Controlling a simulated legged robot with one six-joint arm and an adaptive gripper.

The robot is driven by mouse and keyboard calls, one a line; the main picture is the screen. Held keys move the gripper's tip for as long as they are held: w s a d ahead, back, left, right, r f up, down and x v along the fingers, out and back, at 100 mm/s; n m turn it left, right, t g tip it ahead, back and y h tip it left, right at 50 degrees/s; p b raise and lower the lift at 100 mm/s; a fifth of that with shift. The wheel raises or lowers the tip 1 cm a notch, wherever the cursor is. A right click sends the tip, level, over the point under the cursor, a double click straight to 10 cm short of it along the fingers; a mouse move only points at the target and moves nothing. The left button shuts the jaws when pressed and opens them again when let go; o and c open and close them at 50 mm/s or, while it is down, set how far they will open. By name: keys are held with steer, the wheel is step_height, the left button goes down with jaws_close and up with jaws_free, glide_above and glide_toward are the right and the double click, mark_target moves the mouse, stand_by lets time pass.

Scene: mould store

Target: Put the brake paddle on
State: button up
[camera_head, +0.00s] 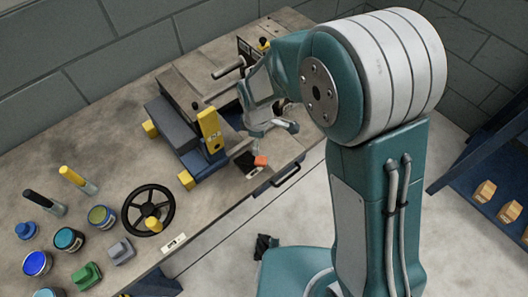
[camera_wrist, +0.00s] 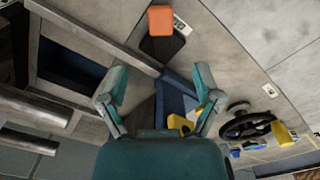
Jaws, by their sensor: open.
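A small paddle with an orange end (camera_head: 261,160) and a black body (camera_head: 243,161) lies at the front edge of the bench, beside a small white label. I take it to be the brake paddle. In the wrist view its orange end (camera_wrist: 161,20) is at the top centre, beyond my fingertips. My gripper (camera_head: 271,129) is open and empty, behind and above the paddle in the head view. In the wrist view the two fingers of my gripper (camera_wrist: 160,75) are spread wide, apart from the paddle. Whether the paddle is on or off cannot be told.
A blue clamp-like fixture with a yellow upright (camera_head: 210,130) stands left of my gripper. A black handwheel (camera_head: 148,210) with a yellow knob is nearer the front. Jars and brushes crowd the bench's left end. A drawer handle (camera_head: 287,175) juts from the front.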

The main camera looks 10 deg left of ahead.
mark_target(259, 159)
step_height(259, 159, down, 9)
steer(key=shift+d+r, duration=0.15)
steer(key=shift+f, duration=0.5)
steer(key=c, duration=1.1)
